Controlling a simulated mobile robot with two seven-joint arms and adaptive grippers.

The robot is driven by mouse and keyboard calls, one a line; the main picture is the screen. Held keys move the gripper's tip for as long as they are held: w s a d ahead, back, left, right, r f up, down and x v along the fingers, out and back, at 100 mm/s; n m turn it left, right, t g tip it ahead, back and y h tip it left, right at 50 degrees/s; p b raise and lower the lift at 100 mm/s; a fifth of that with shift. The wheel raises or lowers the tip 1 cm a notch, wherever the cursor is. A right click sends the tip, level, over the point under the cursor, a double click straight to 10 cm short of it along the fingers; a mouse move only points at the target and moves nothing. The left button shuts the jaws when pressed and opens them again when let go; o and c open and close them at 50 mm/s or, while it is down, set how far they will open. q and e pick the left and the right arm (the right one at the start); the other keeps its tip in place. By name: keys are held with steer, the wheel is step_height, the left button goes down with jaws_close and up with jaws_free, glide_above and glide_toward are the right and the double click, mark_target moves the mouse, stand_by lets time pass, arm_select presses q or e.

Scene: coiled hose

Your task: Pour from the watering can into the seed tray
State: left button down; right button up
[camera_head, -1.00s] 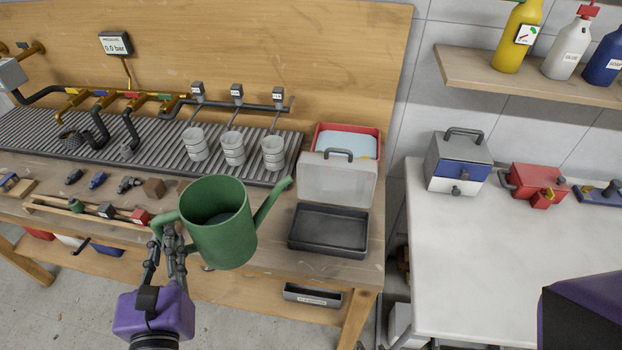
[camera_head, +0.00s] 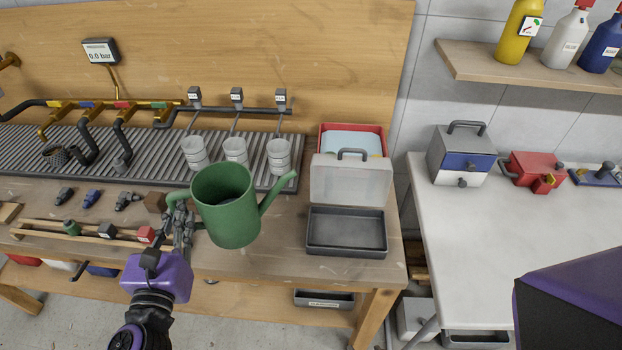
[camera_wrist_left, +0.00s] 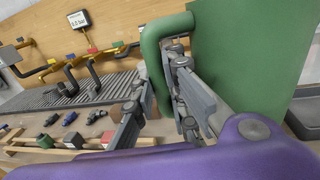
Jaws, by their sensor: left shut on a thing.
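The green watering can (camera_head: 228,212) is upright in the head view, above the front of the wooden bench, with its spout pointing right. My left gripper (camera_head: 181,222) is shut on its handle at the left side. In the left wrist view the fingers (camera_wrist_left: 158,100) are around the green handle (camera_wrist_left: 152,60), with the can body (camera_wrist_left: 245,55) beside them. The seed tray (camera_head: 346,246) is black, with its clear lid (camera_head: 350,182) raised at the back. It stands to the right of the can, and the spout tip is short of it.
Several clear cups (camera_head: 235,152) stand on the ribbed drain (camera_head: 60,150) behind the can. A red-rimmed tub (camera_head: 352,129) is behind the lid. A wooden rack (camera_head: 85,236) with small fittings lies left. The white table (camera_head: 475,235) at right has free room.

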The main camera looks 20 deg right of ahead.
arm_select(q)
steer(key=w+d+f+m+g+h+b, duration=0.1)
steer(key=w+d+f+m+g+h, duration=0.1)
steer(key=w, duration=0.7)
steer(key=w+d+f+m+g+h+b, duration=0.1)
steer(key=w+d+f+m+g+h, duration=0.2)
steer(key=w+d+h, duration=0.4)
steer(key=w+m, duration=0.1)
steer(key=w, duration=0.2)
steer(key=shift+w+f+m, duration=0.15)
steer(key=shift+m, duration=0.15)
steer(key=shift+d, duration=0.1)
